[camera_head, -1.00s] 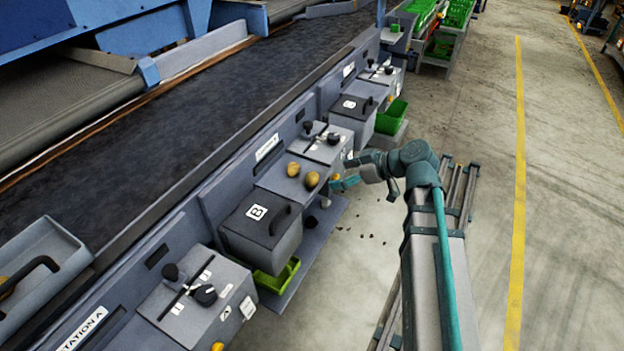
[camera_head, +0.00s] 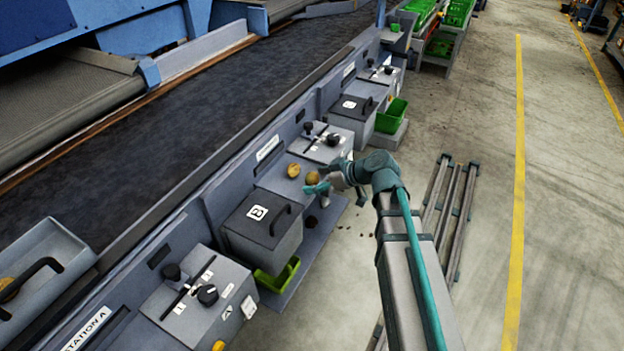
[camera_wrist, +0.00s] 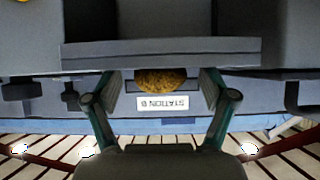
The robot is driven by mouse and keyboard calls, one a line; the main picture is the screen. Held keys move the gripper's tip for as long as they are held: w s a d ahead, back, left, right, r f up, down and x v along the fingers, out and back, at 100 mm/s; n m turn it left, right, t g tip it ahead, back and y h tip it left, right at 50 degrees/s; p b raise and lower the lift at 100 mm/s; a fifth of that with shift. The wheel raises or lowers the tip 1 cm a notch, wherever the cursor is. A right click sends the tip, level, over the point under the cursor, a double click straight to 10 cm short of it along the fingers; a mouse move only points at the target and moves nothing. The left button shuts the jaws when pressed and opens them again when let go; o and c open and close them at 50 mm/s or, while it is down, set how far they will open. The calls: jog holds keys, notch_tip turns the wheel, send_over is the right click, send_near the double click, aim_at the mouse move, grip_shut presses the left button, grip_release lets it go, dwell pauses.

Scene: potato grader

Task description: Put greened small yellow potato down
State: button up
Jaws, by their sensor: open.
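Two small yellow-brown potatoes lie on the grey ledge (camera_head: 276,182) at the middle station in the head view. One potato (camera_head: 293,170) is farther back, and the other potato (camera_head: 313,178) is nearer the front edge. Green colouring cannot be made out on either. My gripper (camera_head: 318,187) is at the front edge beside the nearer potato. In the wrist view my gripper (camera_wrist: 160,88) is open, with a finger on each side of a brown potato (camera_wrist: 160,80). A grey bar hides part of it. Contact with the fingers cannot be told.
A lidded grey box (camera_head: 262,225) stands left of the ledge, with a green tray (camera_head: 277,279) below it. A control box with knobs (camera_head: 322,143) is behind to the right. The STATION B label (camera_wrist: 162,101) shows upside down.

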jog(key=c, duration=1.3)
jog(key=shift+r, duration=0.1)
jog(key=shift+c, duration=0.2)
